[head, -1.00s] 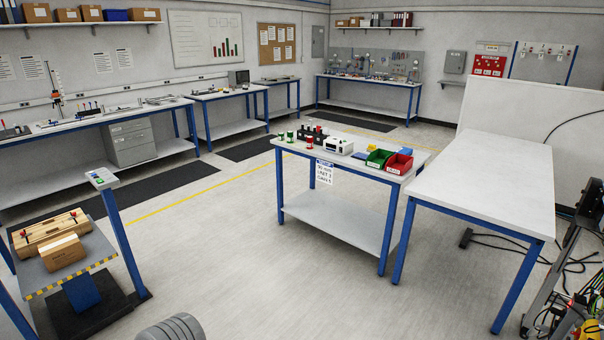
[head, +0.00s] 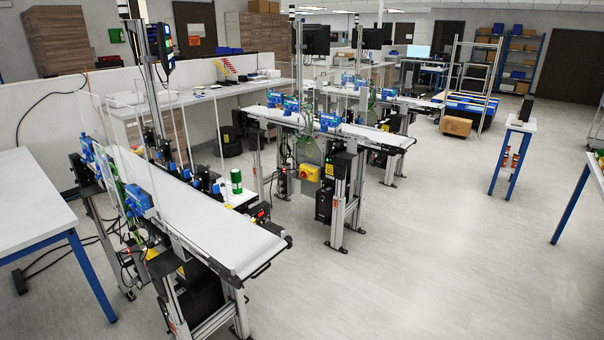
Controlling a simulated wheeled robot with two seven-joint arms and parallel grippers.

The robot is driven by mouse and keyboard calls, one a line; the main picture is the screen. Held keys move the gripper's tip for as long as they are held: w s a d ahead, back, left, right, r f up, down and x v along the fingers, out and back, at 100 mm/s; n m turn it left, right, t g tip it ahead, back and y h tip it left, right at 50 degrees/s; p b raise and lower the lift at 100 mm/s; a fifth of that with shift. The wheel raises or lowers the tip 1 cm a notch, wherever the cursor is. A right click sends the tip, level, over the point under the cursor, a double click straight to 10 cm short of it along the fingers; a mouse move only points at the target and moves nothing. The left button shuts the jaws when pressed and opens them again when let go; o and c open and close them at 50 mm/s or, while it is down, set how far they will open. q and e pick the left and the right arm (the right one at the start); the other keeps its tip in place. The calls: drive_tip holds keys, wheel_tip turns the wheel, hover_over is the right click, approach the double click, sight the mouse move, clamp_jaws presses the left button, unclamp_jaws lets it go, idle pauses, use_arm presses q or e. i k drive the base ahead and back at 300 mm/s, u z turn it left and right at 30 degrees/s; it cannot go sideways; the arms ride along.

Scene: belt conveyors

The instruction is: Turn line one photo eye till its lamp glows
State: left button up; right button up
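Several belt conveyors stand in the head view. The nearest conveyor (head: 190,212) runs from the left toward the middle, its white belt bare at the near end. Blue devices sit along its sides, such as a blue box (head: 138,199) on the near side. A second conveyor (head: 350,131) stands behind it, also with blue devices (head: 329,122). I cannot tell which conveyor is line one or which device is its photo eye. No glowing lamp on a photo eye can be made out at this size. Neither of my grippers is in view.
A white table (head: 28,200) with blue legs stands at the left, close to the nearest conveyor. A small stand (head: 519,126) is at the right. The floor (head: 430,240) at front right is clear.

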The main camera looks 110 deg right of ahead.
sight(215, 193)
drive_tip(key=z, duration=2.15)
